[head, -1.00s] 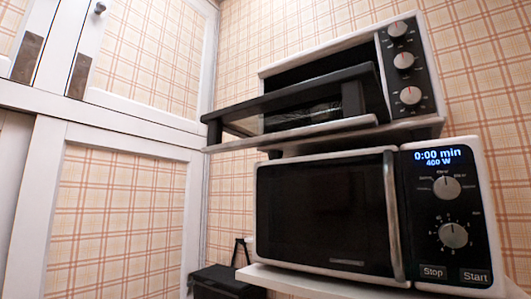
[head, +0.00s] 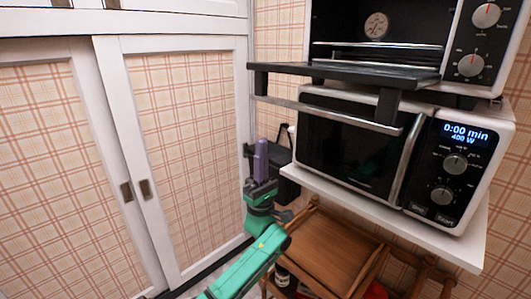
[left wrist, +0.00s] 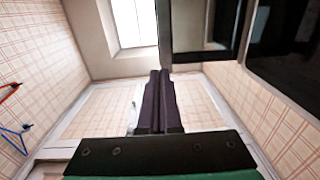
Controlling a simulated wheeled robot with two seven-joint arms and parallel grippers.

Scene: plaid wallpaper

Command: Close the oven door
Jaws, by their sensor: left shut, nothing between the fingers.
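The oven (head: 378,27) is the upper appliance in the head view, on top of a microwave. Its door (head: 345,74) is open, lying roughly flat out from the oven's front. The door's silver handle bar (head: 335,114) hangs on dark posts below the panel. My left gripper (head: 261,146) has purple fingers, shut and empty, pointing up. In the head view it is below and left of the door's left end, apart from it. In the left wrist view my shut fingers (left wrist: 159,75) point toward a dark panel, which I cannot identify for sure. My right gripper is not in view.
The microwave (head: 350,150) stands on a white shelf (head: 400,212) under the oven. A dark object (head: 287,185) is behind my left gripper. A wooden chair (head: 335,240) is under the shelf. White-framed plaid cabinets (head: 185,130) stand at left.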

